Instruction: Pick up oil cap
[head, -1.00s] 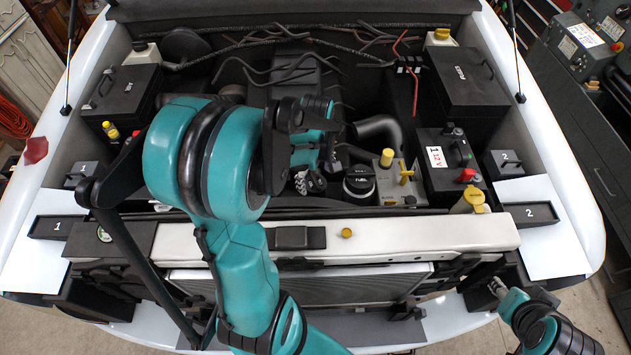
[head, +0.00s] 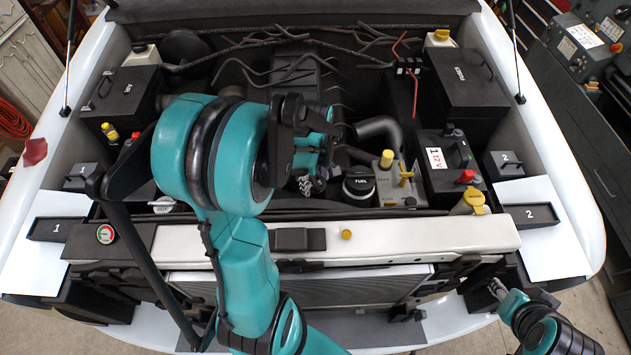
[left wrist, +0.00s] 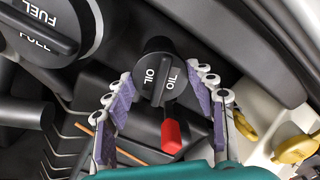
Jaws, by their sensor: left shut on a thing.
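The oil cap (left wrist: 158,78) is black with a ridged grip and white OIL lettering, seen in the left wrist view. My left gripper (left wrist: 163,92) is shut on it, with a purple-padded finger on each side. In the head view my left gripper (head: 310,184) is low in the engine bay, just left of the fuel cap, and the oil cap is hidden by it. Whether the cap is seated or lifted I cannot tell. My right gripper (head: 497,288) is at the lower right, away from the cap, its fingers too small to read.
The black fuel cap (head: 358,182) sits close to my left gripper. A red-tipped part (left wrist: 171,136) lies beside the oil cap. A yellow-capped reservoir (head: 386,178) and a battery (head: 441,162) stand to the right. The front crossbar (head: 400,236) runs below my left gripper.

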